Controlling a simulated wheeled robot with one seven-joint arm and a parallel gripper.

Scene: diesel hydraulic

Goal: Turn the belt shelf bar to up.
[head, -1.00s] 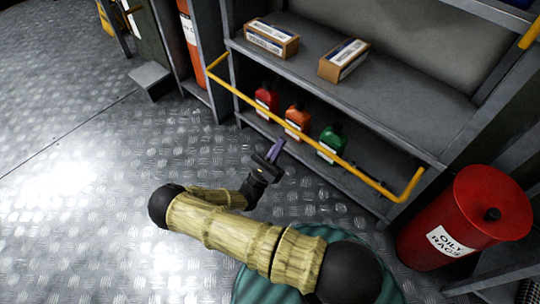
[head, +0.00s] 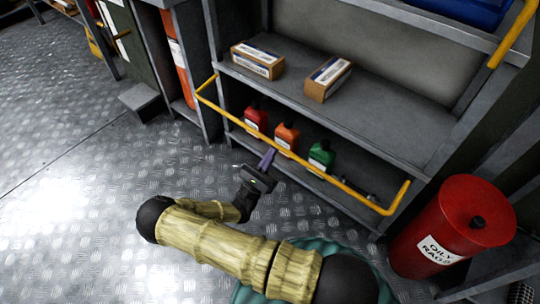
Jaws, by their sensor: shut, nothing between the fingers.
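The belt shelf bar (head: 297,152) is a yellow bar with bent ends, set across the front of the grey shelf unit. It hangs low, in front of the lower compartment and below the middle shelf's edge. My gripper (head: 267,160) has purple fingers that are shut and empty. In the picture its tips lie just below the bar, left of the bar's middle. I cannot tell whether they touch it.
Red (head: 256,119), orange (head: 287,136) and green (head: 321,155) bottles stand on the lower shelf behind the bar. Two boxes (head: 257,60) lie on the middle shelf (head: 385,115). A red oily rags bin (head: 440,235) stands at the right. The floor at left is clear.

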